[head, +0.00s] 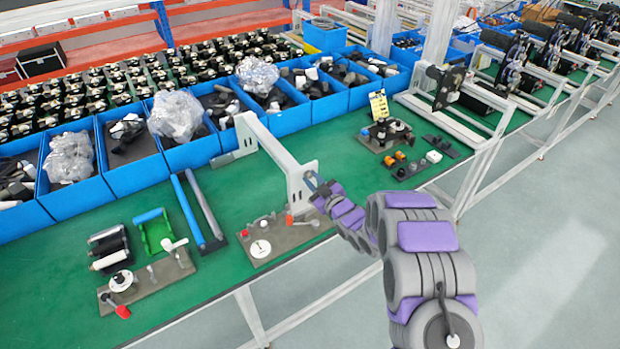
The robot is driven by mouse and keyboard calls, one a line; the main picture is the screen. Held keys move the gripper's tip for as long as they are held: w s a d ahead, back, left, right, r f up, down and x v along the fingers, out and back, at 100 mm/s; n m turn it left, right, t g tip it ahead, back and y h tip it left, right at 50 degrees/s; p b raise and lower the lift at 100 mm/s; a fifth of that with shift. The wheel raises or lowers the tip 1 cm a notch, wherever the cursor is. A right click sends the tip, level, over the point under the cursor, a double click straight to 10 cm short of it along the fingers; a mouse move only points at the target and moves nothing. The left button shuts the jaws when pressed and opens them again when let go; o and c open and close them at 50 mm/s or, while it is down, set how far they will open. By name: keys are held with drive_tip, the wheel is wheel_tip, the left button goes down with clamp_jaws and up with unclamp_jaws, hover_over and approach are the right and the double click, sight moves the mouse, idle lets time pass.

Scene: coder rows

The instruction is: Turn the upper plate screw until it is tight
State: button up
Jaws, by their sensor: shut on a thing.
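The white plate (297,192) is the upright near end of a white bracket that spans the green bench. It has dark slots in it. My gripper (313,181) reaches in from the right, with its tip at the upper right part of this plate. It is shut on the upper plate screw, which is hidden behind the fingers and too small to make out. How far the screw sits in the plate cannot be seen.
A fixture board (280,240) with a white disc and red knobs lies just below the plate. Another board (150,283) lies at left, near blue and grey bars (190,210). Blue bins (175,150) line the back. A small fixture (385,133) stands at right.

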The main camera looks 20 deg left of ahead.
clamp_jaws()
drive_tip(key=m+p, duration=0.2)
drive_tip(key=shift+r+p, duration=0.3)
drive_tip(key=shift+p, duration=0.1)
drive_tip(key=m+p, duration=0.3)
drive_tip(key=m, duration=0.2)
drive_tip(key=m+p, duration=0.2)
drive_tip(key=shift+a+f+m, duration=0.1)
drive_tip(key=shift+f+m, duration=0.15)
drive_tip(key=shift+m, duration=0.15)
drive_tip(key=o, duration=0.6)
unclamp_jaws()
drive_tip(key=shift+c, duration=0.2)
